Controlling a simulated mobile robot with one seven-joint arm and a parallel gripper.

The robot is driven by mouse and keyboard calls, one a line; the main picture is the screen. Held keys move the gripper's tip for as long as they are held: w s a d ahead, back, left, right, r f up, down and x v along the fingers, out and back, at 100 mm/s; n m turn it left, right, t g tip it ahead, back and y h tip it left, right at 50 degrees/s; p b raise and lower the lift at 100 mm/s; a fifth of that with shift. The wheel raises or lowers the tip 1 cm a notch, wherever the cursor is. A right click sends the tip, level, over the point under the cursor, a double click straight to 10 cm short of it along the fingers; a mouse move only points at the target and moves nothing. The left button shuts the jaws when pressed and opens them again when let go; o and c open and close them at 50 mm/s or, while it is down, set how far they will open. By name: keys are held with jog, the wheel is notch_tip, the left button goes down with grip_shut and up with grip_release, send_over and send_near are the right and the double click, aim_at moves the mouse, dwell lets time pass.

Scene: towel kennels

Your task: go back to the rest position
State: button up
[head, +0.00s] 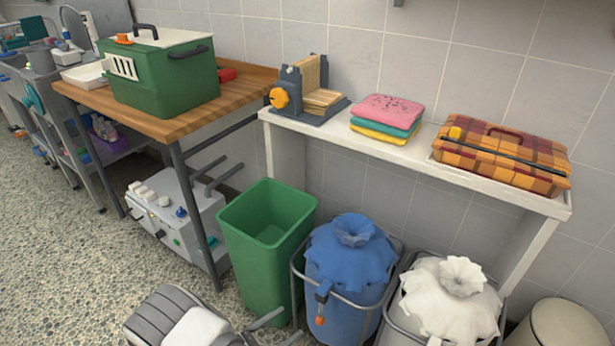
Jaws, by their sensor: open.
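My gripper (277,328) shows low in the head view, left of centre, partly cut off by the bottom edge. Its two grey fingers point right and stand apart, with nothing seen between them. It is in front of the green bin (267,233), over the speckled floor. I cannot tell whether it touches the bin. The bin is open and its visible inside looks empty.
A blue bag (350,262) and a white bag (450,300) sit in metal frames. The white shelf (400,152) holds folded towels (387,112) and a plaid case (500,155). A green carrier (160,75) stands on the wooden table (185,125). Floor (60,240) is clear at left.

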jog(key=w+d+r+m+g+y, duration=0.1)
jog(key=d+r+m+g, duration=0.3)
jog(key=r, duration=0.4)
jog(key=d+r+m+g+y, duration=0.1)
jog(key=d+r+m+g, duration=0.3)
jog(key=r, duration=0.5)
jog(key=w+d+r+m+g+y, duration=0.1)
jog(key=d+r+m+g+y, duration=0.15)
jog(key=r+m, duration=0.4)
jog(key=s+d+r+m+t+y, duration=0.2)
jog(key=s+d+r+m+y, duration=0.25)
jog(key=s+r, duration=0.35)
jog(key=s+d+r+m+t+y, duration=0.3)
jog(key=s+d+r+m, duration=0.25)
jog(key=r, duration=0.55)
notch_tip(320, 180, up, 21)
jog(key=s+p, duration=0.1)
jog(key=p, duration=1.9)
jog(key=shift+a+f+p, duration=0.2)
jog(key=shift+p, duration=0.15)
jog(key=shift+a, duration=0.15)
